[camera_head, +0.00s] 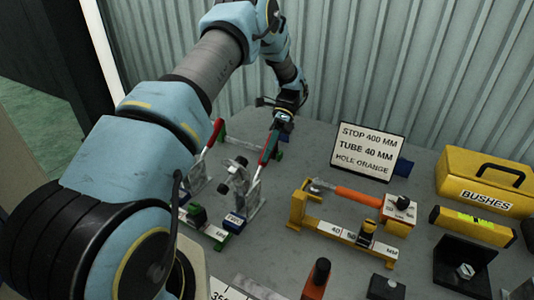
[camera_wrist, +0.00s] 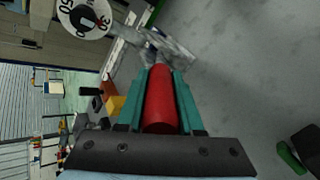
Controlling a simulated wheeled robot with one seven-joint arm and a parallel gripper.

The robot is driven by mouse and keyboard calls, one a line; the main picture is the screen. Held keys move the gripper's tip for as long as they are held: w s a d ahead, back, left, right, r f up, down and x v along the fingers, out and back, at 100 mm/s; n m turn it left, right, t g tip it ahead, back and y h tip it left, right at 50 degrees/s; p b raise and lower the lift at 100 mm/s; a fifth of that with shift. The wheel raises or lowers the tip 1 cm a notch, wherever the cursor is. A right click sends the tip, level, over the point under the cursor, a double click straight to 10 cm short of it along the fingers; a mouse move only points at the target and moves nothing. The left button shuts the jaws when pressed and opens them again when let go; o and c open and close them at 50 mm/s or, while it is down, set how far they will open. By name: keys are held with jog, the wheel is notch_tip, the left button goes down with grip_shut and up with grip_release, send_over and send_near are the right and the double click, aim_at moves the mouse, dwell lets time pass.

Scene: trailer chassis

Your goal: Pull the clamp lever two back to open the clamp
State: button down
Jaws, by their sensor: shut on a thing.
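Two metal toggle clamps stand on the grey table in the head view, each with a red-handled lever. My gripper (camera_head: 277,127) is at the upper end of the right clamp's red lever (camera_head: 267,151), which leans up and to the right. In the wrist view my gripper (camera_wrist: 161,75) has its teal fingers shut on the red handle (camera_wrist: 160,100), with the clamp's metal arm (camera_wrist: 172,48) beyond it. The right clamp's metal body (camera_head: 243,189) stands below the lever. The left clamp's red lever (camera_head: 216,131) is free, and my arm hides part of that clamp.
A sign (camera_head: 367,151) stands behind the clamps. An orange-handled tool lies on a yellow gauge (camera_head: 340,231) to the right. A yellow bushes box (camera_head: 486,181) and a yellow level (camera_head: 474,221) are farther right. A corrugated wall (camera_head: 400,70) closes the back.

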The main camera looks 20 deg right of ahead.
jog(key=shift+d+f, duration=0.1)
jog(key=shift+f, duration=0.15)
dwell(0.3)
jog(key=c, duration=0.5)
grip_release()
jog(key=shift+w, duration=0.1)
jog(key=shift+c, duration=0.2)
jog(key=shift+w+d+r+b, duration=0.15)
jog(key=shift+w+d+b, duration=0.25)
jog(key=shift+b, duration=0.1)
jog(key=v, duration=0.5)
jog(key=shift+a+r, duration=0.1)
jog(key=shift+r, duration=0.1)
jog(key=shift+w+d+r+p, duration=0.25)
jog(key=shift+w+d+p, duration=0.25)
jog(key=shift+p, duration=0.45)
